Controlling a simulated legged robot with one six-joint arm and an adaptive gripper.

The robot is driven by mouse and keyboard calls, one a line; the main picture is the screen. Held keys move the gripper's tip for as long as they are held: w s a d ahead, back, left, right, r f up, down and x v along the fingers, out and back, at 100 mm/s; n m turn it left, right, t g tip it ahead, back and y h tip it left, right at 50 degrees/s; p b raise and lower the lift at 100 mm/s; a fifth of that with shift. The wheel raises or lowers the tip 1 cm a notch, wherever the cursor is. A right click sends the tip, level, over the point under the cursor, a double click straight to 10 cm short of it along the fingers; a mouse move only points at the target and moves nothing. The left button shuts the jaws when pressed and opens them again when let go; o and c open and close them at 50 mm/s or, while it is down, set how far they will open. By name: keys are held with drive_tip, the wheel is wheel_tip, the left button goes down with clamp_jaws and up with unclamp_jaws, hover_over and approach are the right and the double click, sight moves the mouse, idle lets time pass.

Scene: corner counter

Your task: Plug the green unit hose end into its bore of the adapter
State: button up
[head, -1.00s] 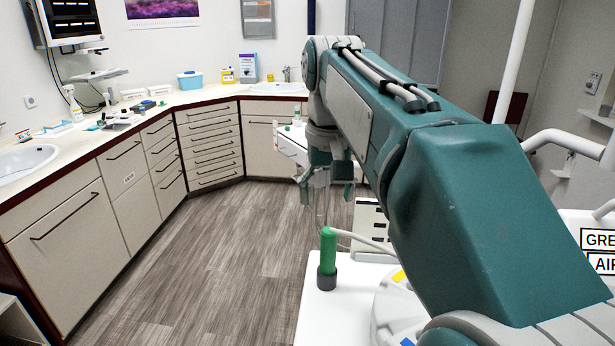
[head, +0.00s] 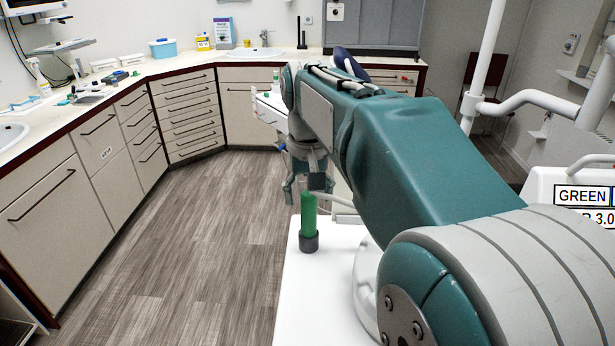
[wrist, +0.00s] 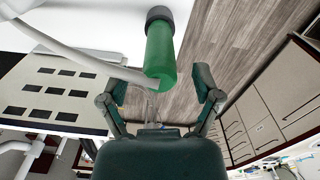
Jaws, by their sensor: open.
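The green hose end (head: 308,214) stands upright on the near left part of a white surface (head: 290,310), with a dark collar at its foot. A pale hose runs from it to the right. In the wrist view the green hose end (wrist: 160,58) lies ahead of my gripper (wrist: 158,88), near the line between its fingers. I cannot make out the adapter for certain.
A corner counter (head: 140,75) with drawers runs along the left and back. A white panel with black slots (wrist: 60,92) lies beside the hose in the wrist view. A sign reading GREEN (head: 583,196) stands at right. The wooden floor (head: 200,240) is clear.

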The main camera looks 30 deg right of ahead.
drive_tip(key=shift+f, duration=0.25)
drive_tip(key=shift+c, duration=0.3)
clamp_jaws()
drive_tip(key=shift+r, duration=0.1)
drive_tip(key=shift+r, duration=2.2)
drive_tip(key=shift+w, duration=0.1)
